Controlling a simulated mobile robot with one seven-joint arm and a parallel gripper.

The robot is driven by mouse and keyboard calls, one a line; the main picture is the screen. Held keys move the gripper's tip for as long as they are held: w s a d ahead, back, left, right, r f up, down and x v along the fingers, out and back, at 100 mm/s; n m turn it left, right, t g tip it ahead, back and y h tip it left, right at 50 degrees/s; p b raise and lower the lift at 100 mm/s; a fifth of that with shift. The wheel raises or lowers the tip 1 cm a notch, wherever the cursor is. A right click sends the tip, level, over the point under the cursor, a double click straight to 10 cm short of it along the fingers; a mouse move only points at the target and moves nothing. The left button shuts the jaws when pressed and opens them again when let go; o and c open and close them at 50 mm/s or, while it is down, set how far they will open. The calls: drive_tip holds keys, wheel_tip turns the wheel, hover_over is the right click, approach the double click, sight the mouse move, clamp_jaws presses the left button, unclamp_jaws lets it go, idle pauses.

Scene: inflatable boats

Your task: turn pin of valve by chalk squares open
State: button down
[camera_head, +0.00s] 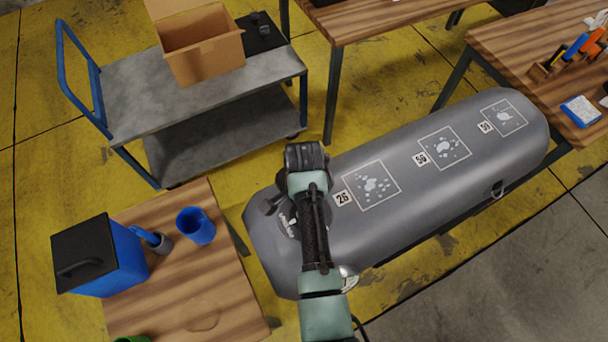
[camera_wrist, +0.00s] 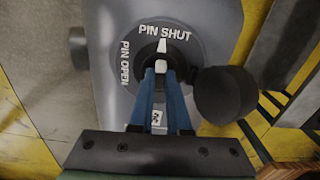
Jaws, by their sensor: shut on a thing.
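The valve (camera_wrist: 128,100) is a grey disc lettered PIN SHUT at the top and PIN OPEN at the left in the wrist view. Its pin (camera_wrist: 162,47) has a white mark that points towards PIN SHUT. My gripper (camera_wrist: 162,76) has its blue fingers shut on the pin at the valve's centre. In the head view the valve (camera_head: 288,224) sits at the near-left end of the grey boat tube (camera_head: 420,182), partly hidden by my arm. The chalk squares (camera_head: 371,186) run along the tube to its right, beside the tag 26.
A round black cap (camera_wrist: 225,95) sits just right of the fingers. A wooden table (camera_head: 170,300) with a blue box (camera_head: 120,268) and a blue mug (camera_head: 195,226) stands left of the tube. A grey cart (camera_head: 150,95) with an open carton (camera_head: 205,55) stands behind.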

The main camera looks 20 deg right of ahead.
drive_tip(key=n+p, duration=0.2)
drive_tip(key=n, duration=0.2)
drive_tip(key=shift+r+n, duration=0.15)
drive_tip(key=shift+n, duration=0.15)
drive_tip(key=n+p, duration=0.1)
drive_tip(key=n, duration=0.3)
drive_tip(key=shift+s+n+p, duration=0.1)
drive_tip(key=shift+n+p, duration=0.2)
drive_tip(key=n+p, duration=0.1)
drive_tip(key=n, duration=0.3)
drive_tip(key=shift+d, duration=0.15)
drive_tip(key=shift+n+p, duration=0.3)
drive_tip(key=shift+n, duration=1.7)
drive_tip(key=c, duration=0.9)
unclamp_jaws()
